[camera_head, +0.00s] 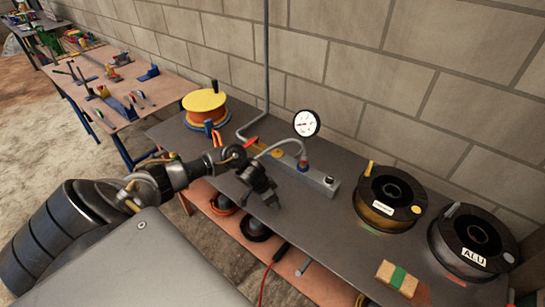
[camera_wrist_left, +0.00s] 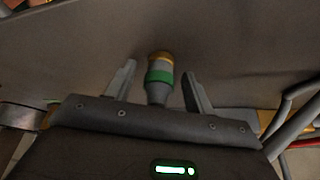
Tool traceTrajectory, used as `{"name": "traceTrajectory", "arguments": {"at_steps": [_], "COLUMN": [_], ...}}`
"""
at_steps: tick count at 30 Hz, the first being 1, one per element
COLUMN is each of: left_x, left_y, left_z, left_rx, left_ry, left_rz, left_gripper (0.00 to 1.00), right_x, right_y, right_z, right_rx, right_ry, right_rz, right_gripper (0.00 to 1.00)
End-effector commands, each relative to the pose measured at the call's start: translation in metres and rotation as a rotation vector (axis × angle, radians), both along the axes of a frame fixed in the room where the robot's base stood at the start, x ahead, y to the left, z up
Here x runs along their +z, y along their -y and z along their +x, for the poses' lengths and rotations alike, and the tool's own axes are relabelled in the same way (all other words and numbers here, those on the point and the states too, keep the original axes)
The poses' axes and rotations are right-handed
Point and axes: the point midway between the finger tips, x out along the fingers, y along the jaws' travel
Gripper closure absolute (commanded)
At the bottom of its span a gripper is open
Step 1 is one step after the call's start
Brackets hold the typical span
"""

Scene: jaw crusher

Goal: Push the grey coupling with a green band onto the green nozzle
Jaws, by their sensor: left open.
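My left gripper (camera_head: 268,203) is over the dark bench in the head view, in front of the grey manifold bar. In the left wrist view the same gripper (camera_wrist_left: 159,70) is open, one finger on each side of a grey coupling with a green band (camera_wrist_left: 159,77). The coupling has a brass-coloured end pointing away from the palm. A gap shows between each finger and the coupling. In the head view the coupling is hidden or too small to make out. I cannot make out the green nozzle in either view. My right gripper is not in view.
The manifold bar (camera_head: 322,181) carries a pressure gauge (camera_head: 306,123) and a hose on a red and blue fitting (camera_head: 303,165). Two wire spools (camera_head: 390,198) (camera_head: 471,240) and a green-striped block (camera_head: 397,278) stand right. A yellow-topped reel (camera_head: 205,101) stands at the back left.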

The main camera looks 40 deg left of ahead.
Motion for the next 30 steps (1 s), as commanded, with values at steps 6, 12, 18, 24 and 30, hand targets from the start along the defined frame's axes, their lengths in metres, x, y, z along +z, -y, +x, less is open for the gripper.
{"name": "traceTrajectory", "arguments": {"at_steps": [6, 12, 18, 24, 30], "left_x": [0.0, 0.0, 0.0, 0.007, 0.038], "left_y": [0.0, 0.0, 0.0, 0.0, -0.002], "left_z": [0.0, 0.0, 0.0, 0.001, -0.002], "left_rx": [0.0, 0.0, 0.0, 0.0, -0.002], "left_ry": [0.0, 0.0, 0.0, 0.003, 0.005], "left_rz": [0.0, 0.0, 0.0, 0.0, 0.001], "left_gripper": [0.68, 0.92, 0.92, 0.92, 0.92], "right_x": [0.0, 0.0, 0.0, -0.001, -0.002], "right_y": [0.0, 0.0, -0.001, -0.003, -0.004], "right_z": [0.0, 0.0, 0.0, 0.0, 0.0], "right_rx": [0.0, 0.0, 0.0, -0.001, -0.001], "right_ry": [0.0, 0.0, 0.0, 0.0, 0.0], "right_rz": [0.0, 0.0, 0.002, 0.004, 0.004], "right_gripper": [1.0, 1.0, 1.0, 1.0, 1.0]}}
